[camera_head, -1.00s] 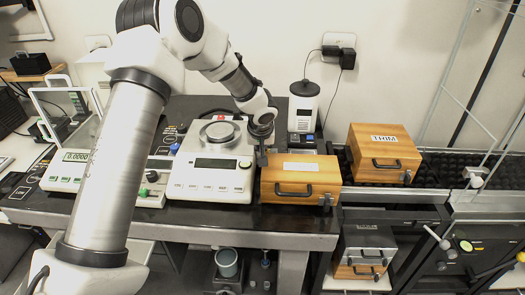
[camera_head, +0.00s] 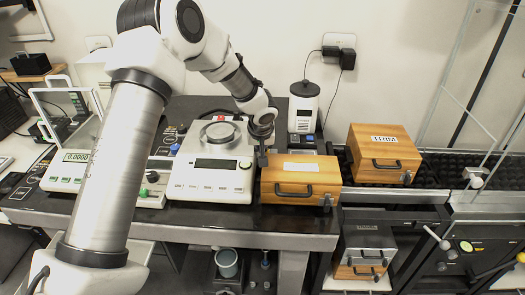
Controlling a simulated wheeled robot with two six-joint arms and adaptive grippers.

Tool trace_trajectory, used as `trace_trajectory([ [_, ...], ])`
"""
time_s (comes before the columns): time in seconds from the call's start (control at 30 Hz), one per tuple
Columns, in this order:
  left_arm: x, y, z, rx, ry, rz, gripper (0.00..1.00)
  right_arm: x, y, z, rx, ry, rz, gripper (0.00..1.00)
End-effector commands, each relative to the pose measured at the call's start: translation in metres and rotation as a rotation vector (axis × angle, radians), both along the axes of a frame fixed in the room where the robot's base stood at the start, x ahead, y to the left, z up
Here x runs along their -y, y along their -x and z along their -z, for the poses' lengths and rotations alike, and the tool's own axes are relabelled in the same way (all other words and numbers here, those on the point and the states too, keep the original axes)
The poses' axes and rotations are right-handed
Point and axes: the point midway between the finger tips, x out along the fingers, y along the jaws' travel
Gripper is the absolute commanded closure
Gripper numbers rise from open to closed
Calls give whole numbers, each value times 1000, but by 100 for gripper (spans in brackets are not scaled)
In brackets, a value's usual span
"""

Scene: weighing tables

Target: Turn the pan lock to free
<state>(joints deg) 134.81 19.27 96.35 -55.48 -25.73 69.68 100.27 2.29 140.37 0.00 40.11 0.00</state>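A white balance (camera_head: 190,190) with a round metal pan (camera_head: 219,132) and a dark display stands on the dark table. A small round dark knob (camera_head: 245,164) sits at the right end of its display; I cannot tell whether this is the pan lock. My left arm reaches over the table from the left. My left gripper (camera_head: 263,159) points down at the balance's right side, between it and the wooden case. Its fingers are small and seen edge-on, so their opening and any contact are unclear. My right gripper is not in view.
A wooden case (camera_head: 300,192) stands close to the balance's right side. A second wooden case marked TRIM (camera_head: 384,166) is farther right. A white device (camera_head: 303,108) stands behind. A glass-shielded balance (camera_head: 65,178) is at left, partly behind my arm.

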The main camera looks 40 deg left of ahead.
Motion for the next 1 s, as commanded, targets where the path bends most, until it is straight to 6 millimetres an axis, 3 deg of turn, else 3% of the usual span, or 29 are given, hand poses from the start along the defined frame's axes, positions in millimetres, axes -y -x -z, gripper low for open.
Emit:
trace_trajectory([
  [0.33,3,-13,0,-5,-3,-2,100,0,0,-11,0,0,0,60],
  [0.47,5,-12,-9,1,-3,-2,100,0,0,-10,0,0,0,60],
  [0.8,25,17,-83,-1,-5,-4,100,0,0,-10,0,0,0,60],
  [1.0,32,29,-110,-7,-6,-6,100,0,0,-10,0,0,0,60],
])
